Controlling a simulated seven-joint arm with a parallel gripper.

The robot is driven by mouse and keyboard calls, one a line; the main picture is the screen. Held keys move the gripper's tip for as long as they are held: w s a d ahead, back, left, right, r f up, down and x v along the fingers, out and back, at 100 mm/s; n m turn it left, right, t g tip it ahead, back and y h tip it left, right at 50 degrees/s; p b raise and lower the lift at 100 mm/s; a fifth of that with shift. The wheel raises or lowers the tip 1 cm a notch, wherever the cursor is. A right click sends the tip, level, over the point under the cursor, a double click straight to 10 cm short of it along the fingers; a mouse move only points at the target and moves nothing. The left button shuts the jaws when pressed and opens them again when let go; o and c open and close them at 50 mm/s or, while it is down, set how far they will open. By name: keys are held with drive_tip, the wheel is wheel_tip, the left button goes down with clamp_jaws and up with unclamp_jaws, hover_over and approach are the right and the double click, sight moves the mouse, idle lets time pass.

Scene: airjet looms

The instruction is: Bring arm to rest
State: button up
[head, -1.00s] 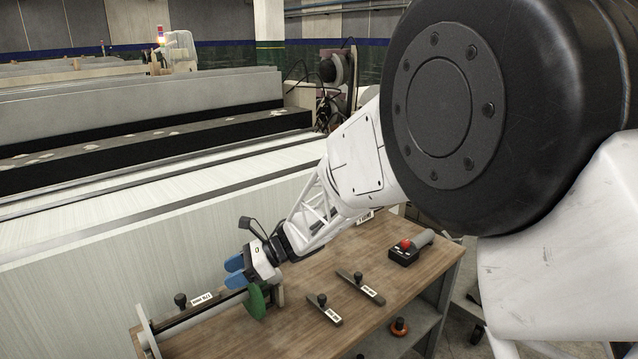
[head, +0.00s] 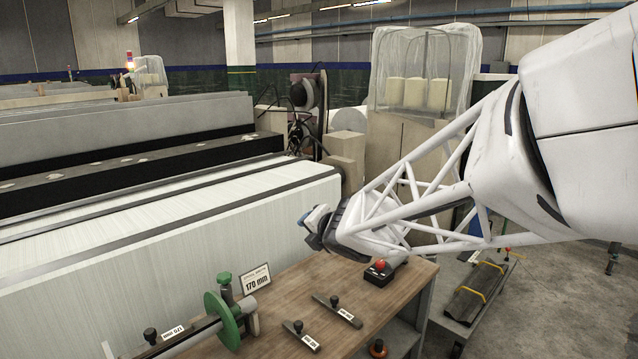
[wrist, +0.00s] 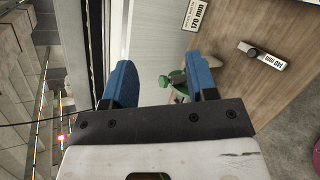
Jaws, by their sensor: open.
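My gripper (wrist: 160,85) is open and empty in the wrist view, its two blue fingers spread apart. In the head view it shows only in part at the end of my white lattice arm, above the wooden workbench (head: 285,287), and its fingertips are mostly hidden. A green disc fixture (head: 222,318) stands on the bench, apart from the gripper. It also shows between the fingers, farther off, in the wrist view (wrist: 178,84).
Two labelled gauge bars (head: 338,310) (head: 301,335) lie on the bench near a red-button box (head: 379,272). A "170 mm" sign (head: 255,279) stands behind. The long white loom (head: 170,215) borders the bench. A grey cart (head: 474,291) stands right.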

drive_tip(key=s+d+m+g+h, duration=0.2)
drive_tip(key=s+d+m+h, duration=0.4)
drive_tip(key=s+d+m, duration=0.75)
drive_tip(key=s+d+f+m+g, duration=0.2)
drive_tip(key=s+d+m+g, duration=0.1)
drive_tip(key=s+m, duration=0.5)
drive_tip(key=s+d+f+m+g, duration=0.2)
drive_tip(key=s+m, duration=0.6)
drive_tip(key=s, duration=0.5)
drive_tip(key=shift+d+g, duration=0.5)
drive_tip(key=shift+g, duration=0.4)
